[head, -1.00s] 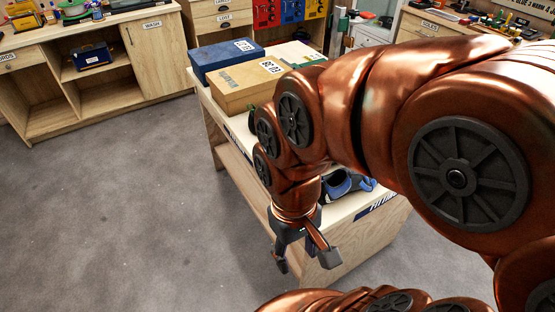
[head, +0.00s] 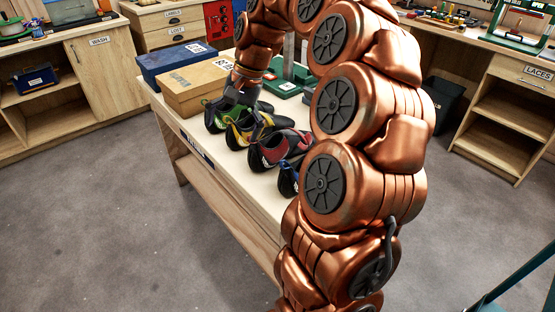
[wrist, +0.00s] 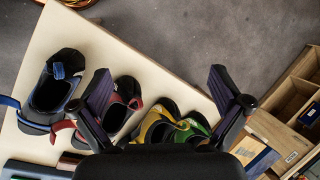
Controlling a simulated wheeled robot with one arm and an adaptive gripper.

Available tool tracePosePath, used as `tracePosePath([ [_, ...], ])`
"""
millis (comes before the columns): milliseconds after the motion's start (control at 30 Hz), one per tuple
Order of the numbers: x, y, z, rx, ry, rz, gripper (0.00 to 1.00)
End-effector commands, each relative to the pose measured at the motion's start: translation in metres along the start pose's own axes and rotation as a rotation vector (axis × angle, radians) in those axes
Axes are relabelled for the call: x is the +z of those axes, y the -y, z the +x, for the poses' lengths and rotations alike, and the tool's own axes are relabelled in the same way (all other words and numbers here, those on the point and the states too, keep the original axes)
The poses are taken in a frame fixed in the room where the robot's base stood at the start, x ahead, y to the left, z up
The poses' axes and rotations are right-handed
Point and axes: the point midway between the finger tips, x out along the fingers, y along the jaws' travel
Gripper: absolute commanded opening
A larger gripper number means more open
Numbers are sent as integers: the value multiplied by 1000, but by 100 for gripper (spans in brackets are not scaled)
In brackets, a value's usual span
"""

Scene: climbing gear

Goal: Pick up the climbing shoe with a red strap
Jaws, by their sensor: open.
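The red and black shoe (head: 280,148) stands on the bench in the head view, right of the yellow shoe (head: 243,130). In the wrist view the red shoe (wrist: 121,103) lies partly behind the left finger, and a red strap end (wrist: 63,130) shows left of that finger. I cannot tell which shoe that strap end belongs to. The blue-strapped shoe (wrist: 57,80) is at far left there. My gripper (head: 248,108) is open and empty above the yellow and green (head: 214,115) shoes. In the wrist view my gripper (wrist: 160,85) has its fingers spread wide.
The shoes stand close together on the pale bench (head: 262,192). A tan box (head: 192,90) and a blue box (head: 170,62) stand behind them at left. A green item (head: 289,90) lies further back. Open grey floor (head: 90,210) lies in front.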

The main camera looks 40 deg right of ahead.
Motion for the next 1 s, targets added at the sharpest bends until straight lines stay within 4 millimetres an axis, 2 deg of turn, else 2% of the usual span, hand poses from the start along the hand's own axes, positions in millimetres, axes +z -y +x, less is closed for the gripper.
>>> tracePosePath([
  [33,-26,-10,5,-26,-9,67,100],
  [100,-57,-23,6,-56,-15,162,100],
  [167,-81,-38,6,-80,-19,246,100],
  [300,-139,-80,8,-135,-39,448,100],
  [400,-169,-113,8,-165,-51,576,100],
  [533,-194,-146,10,-188,-63,696,100],
  [700,-209,-169,11,-202,-71,776,100],
  [1000,-212,-171,25,-204,-72,790,100],
])
